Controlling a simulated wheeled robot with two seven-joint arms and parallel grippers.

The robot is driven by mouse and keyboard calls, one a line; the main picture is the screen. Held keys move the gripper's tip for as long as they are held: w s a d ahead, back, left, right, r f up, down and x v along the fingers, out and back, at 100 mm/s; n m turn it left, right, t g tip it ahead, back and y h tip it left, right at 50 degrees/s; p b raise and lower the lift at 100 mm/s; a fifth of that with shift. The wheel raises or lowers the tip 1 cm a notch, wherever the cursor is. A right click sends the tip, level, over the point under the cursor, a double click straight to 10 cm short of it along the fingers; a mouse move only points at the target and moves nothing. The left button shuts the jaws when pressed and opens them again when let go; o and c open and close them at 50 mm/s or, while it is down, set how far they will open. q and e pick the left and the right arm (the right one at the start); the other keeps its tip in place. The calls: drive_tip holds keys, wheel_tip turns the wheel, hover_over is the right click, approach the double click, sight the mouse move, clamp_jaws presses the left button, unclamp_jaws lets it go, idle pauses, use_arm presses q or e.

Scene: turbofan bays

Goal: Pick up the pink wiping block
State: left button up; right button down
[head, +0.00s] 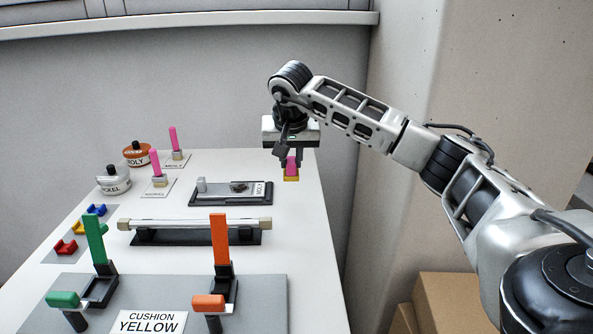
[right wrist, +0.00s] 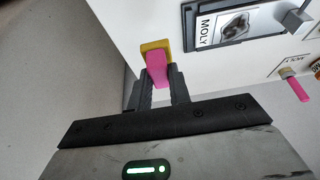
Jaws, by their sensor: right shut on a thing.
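The pink wiping block (head: 291,167) has a pink grip and a yellow pad below it. My right gripper (head: 291,157) points down near the table's far right corner and is shut on the pink grip. In the right wrist view the pink grip (right wrist: 158,69) sits between the two dark fingers (right wrist: 158,82), with the yellow pad beyond the fingertips. I cannot tell whether the pad touches the table. My left gripper is not in view.
A dark tray labelled MOLY (right wrist: 215,25) lies beside the block. Two upright pink sticks (head: 173,138) stand near the round pots (head: 137,154). A pale bar (head: 195,224), green lever (head: 95,240) and orange lever (head: 220,240) are nearer. The white table's right strip (head: 305,240) is clear.

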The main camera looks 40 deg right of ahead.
drive_tip(key=s+a+r, duration=0.3)
drive_tip(key=a+r, duration=0.4)
drive_tip(key=a, duration=0.4)
drive_tip(key=shift+a, duration=0.15)
drive_tip(key=shift+s+r, duration=0.1)
drive_tip(key=c, duration=2)
unclamp_jaws()
drive_tip(key=shift+c, duration=0.9)
drive_tip(key=shift+s, duration=0.1)
